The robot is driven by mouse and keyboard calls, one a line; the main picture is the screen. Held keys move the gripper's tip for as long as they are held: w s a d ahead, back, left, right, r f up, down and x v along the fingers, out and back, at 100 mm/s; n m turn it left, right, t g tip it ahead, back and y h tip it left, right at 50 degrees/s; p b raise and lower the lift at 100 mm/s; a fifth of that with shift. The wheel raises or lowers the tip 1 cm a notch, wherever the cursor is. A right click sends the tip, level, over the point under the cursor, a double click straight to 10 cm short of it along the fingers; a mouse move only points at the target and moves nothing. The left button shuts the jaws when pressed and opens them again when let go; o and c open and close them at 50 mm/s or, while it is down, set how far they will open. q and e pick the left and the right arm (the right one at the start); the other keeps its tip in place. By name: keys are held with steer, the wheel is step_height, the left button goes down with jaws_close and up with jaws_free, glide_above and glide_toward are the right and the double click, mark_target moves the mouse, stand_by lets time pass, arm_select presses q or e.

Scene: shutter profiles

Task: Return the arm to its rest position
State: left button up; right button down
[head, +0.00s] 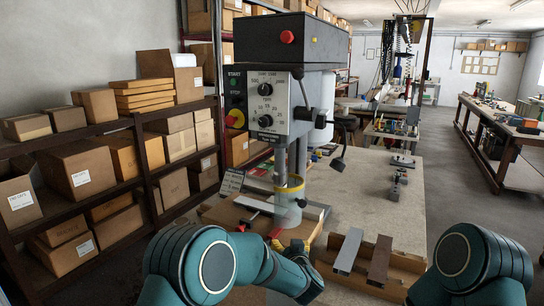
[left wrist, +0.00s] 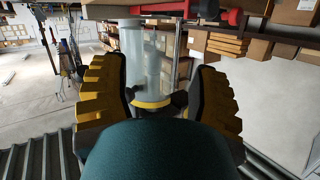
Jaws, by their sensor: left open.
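My left arm comes in from the lower left of the head view. Its gripper (head: 291,244) is at the front of the drill press (head: 267,105), below the clear guard with a yellow ring (head: 289,187). In the left wrist view the two yellow-and-black fingers of the left gripper (left wrist: 158,72) stand wide apart with nothing held. The clear guard (left wrist: 140,65) shows beyond them, upside down. My right arm shows at the lower right of the head view; its gripper is out of view.
Two profiles, one grey (head: 347,250) and one brown (head: 379,258), lie at the workbench's (head: 385,215) front edge. A red-handled tool (head: 249,219) lies near the press base. Shelves of cardboard boxes (head: 78,168) stand left.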

arm_select(q)
steer(key=s+a+f+g+h, duration=0.25)
steer(key=s+a+f, duration=0.25)
steer(key=s+f, duration=0.3)
steer(key=s+a+f+g+h, duration=0.1)
steer(key=s+a+f+g, duration=0.4)
steer(key=f, duration=0.5)
steer(key=s+a+f+g, duration=0.1)
steer(key=s+f+g, duration=0.1)
steer(key=s, duration=0.5)
steer(key=s+a+f+n+g+h, duration=0.1)
steer(key=s+a+f, duration=0.1)
steer(key=s, duration=0.6)
steer(key=s+a+f+g+h, duration=0.1)
steer(key=s+a+f+g, duration=0.1)
steer(key=s, duration=0.5)
steer(key=shift+s+a+n+g+b, duration=0.25)
steer(key=shift+s+n+g+b, duration=0.1)
steer(key=shift+s+n+b, duration=0.05)
